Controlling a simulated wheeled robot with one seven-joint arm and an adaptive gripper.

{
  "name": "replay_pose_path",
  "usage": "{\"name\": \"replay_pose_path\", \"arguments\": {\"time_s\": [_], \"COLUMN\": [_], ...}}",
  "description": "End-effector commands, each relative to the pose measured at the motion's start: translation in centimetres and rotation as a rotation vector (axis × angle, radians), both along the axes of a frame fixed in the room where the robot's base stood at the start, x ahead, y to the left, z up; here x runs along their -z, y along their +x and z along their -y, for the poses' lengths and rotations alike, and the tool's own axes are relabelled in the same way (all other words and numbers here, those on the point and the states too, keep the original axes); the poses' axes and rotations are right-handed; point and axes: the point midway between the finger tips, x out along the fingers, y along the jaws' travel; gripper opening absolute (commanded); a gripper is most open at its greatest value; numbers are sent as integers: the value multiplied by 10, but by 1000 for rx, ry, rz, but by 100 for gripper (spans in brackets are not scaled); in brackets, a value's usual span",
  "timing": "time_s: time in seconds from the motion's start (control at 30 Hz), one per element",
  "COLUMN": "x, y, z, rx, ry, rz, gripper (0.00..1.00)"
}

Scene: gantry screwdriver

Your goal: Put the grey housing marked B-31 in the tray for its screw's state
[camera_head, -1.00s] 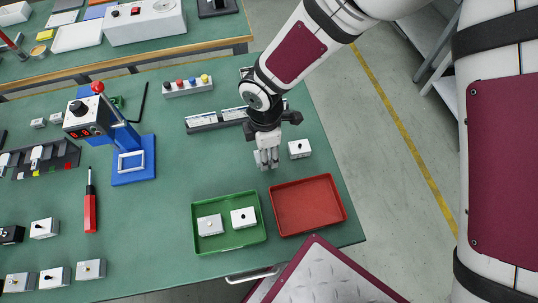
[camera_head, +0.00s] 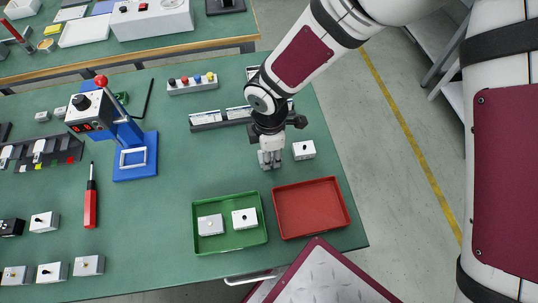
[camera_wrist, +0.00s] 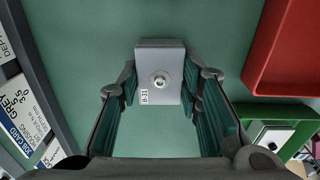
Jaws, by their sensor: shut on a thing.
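The grey housing marked B-31 (camera_wrist: 172,62) is between the fingers of my gripper (camera_wrist: 160,92) in the wrist view. My gripper is shut on its sides. Its label reads B-31, and a silver screw head (camera_wrist: 160,80) shows in the middle of its face; I cannot tell how deep it sits. In the head view my gripper (camera_head: 271,160) is low over the green table, and the housing is not clearly seen there. The red tray (camera_head: 312,208) is empty, to the lower right of my gripper. The green tray (camera_head: 230,248) holds two pale housings, below my gripper.
A pale housing (camera_head: 304,150) stands just right of my gripper. A blue screwdriver stand (camera_head: 135,160), a red screwdriver (camera_head: 90,205) and several housings are on the left. A button box (camera_head: 192,84) and a grey rack (camera_head: 222,119) are behind. Table left of my gripper is clear.

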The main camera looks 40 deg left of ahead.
Motion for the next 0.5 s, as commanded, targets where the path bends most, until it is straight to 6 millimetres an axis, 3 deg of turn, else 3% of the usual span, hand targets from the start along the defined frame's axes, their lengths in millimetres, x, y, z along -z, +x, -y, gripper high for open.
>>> {"name": "replay_pose_path", "arguments": {"time_s": [0.5], "x": [-38], "y": [0], "z": [0], "rx": [1], "ry": [2], "rz": [1], "gripper": [0]}}
